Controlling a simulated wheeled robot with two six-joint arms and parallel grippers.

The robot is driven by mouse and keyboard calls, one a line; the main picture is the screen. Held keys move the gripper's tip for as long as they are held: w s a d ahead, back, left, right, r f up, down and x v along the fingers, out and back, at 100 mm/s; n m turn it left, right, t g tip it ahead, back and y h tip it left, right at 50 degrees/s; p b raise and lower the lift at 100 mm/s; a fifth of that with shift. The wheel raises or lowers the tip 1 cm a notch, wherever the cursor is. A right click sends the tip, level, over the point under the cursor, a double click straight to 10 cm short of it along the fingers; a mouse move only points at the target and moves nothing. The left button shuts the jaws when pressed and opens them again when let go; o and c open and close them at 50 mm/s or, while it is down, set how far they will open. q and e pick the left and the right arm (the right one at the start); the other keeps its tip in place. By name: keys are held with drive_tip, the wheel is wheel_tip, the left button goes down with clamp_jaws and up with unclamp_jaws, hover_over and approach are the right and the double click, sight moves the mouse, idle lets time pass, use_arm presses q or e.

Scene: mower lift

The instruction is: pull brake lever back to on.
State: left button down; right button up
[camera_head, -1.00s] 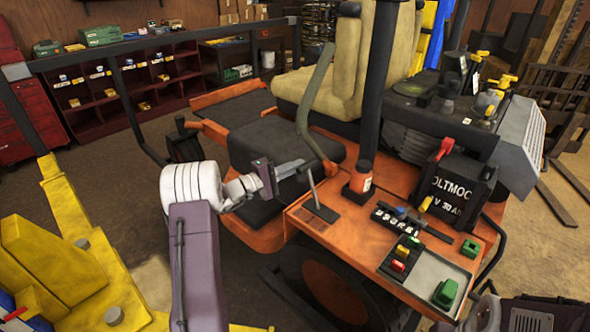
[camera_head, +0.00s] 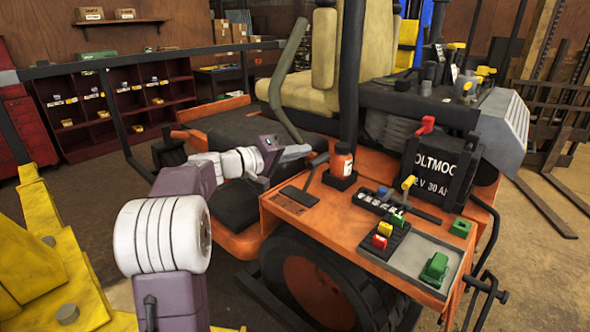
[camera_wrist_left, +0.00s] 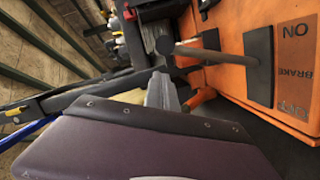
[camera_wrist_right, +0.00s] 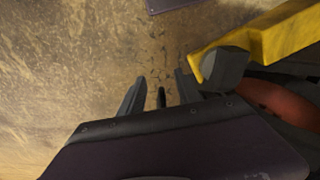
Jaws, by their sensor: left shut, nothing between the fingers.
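The brake lever (camera_head: 317,172) is a thin dark rod rising from a black slot plate on the orange mower deck (camera_head: 285,205). In the left wrist view the lever (camera_wrist_left: 222,55) runs from the slot to a dark knob, with ON and BRAKE printed beside the slot and a partly cut-off label at its other end. My left gripper (camera_head: 300,151) is shut and empty, near the upper end of the lever. Its fingers (camera_wrist_left: 160,88) point toward the knob; I cannot tell whether they touch it. My right gripper (camera_wrist_right: 160,90) is open and empty over the brown floor.
Coloured switches (camera_head: 383,235) and a grey tray sit nearer. A yellow frame (camera_head: 40,245) is at left.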

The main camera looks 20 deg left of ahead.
use_arm(q)
drive_tip(key=b, duration=0.1)
drive_tip(key=d+m+b, duration=0.1)
drive_tip(key=s+d+b, duration=0.1)
drive_tip(key=shift+d+f+m+y, duration=0.25)
drive_tip(key=shift+f+m+y, duration=0.05)
use_arm(e)
wheel_tip(320, 180, down, 5)
drive_tip(key=shift+r, duration=0.2)
use_arm(q)
drive_tip(key=shift+f, duration=0.15)
use_arm(e)
drive_tip(key=shift+a, duration=0.1)
drive_tip(key=shift+r, duration=0.1)
